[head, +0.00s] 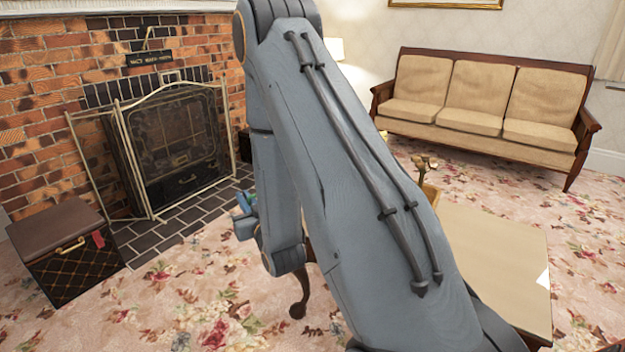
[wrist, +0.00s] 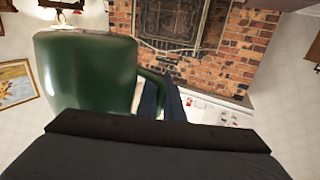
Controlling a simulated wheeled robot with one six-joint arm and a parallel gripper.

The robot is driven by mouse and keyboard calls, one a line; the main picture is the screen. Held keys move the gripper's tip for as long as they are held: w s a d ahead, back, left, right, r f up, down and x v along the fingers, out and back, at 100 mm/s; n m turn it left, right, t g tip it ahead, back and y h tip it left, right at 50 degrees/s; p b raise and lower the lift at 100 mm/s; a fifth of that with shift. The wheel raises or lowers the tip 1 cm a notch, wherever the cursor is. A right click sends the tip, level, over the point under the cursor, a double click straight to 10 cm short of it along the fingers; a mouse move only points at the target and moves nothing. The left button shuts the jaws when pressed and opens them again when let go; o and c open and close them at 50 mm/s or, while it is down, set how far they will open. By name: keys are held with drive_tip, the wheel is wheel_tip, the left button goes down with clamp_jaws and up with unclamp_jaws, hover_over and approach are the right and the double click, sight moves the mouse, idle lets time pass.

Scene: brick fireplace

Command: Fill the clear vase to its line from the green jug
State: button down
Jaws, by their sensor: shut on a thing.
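The green jug (wrist: 85,75) fills the left part of the wrist view, large and close. My gripper (wrist: 165,97) is shut on it at its right side, where a green handle-like part meets the dark fingers. The jug's mouth and contents are not clear in this view. In the head view my arm hides most of the gripper and the jug. Only a small blue-grey end piece (head: 246,208) shows left of my arm. I cannot make out the clear vase or its line in either view.
A sofa (head: 480,105) stands behind. Floral carpet lies open between.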

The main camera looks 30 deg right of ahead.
drive_tip(key=w+d+f, duration=0.1)
drive_tip(key=w+d, duration=0.1)
drive_tip(key=d, duration=0.6)
drive_tip(key=w+d+f+m+h, duration=0.1)
drive_tip(key=w+d+f, duration=0.1)
drive_tip(key=d, duration=0.6)
drive_tip(key=w+d+f+h, duration=0.1)
drive_tip(key=w+d, duration=0.3)
drive_tip(key=d, duration=0.4)
drive_tip(key=shift+w+f, duration=0.2)
drive_tip(key=shift+f, duration=0.15)
drive_tip(key=shift+r, duration=0.1)
drive_tip(key=shift+r+p, duration=0.85)
drive_tip(key=shift+r, duration=0.6)
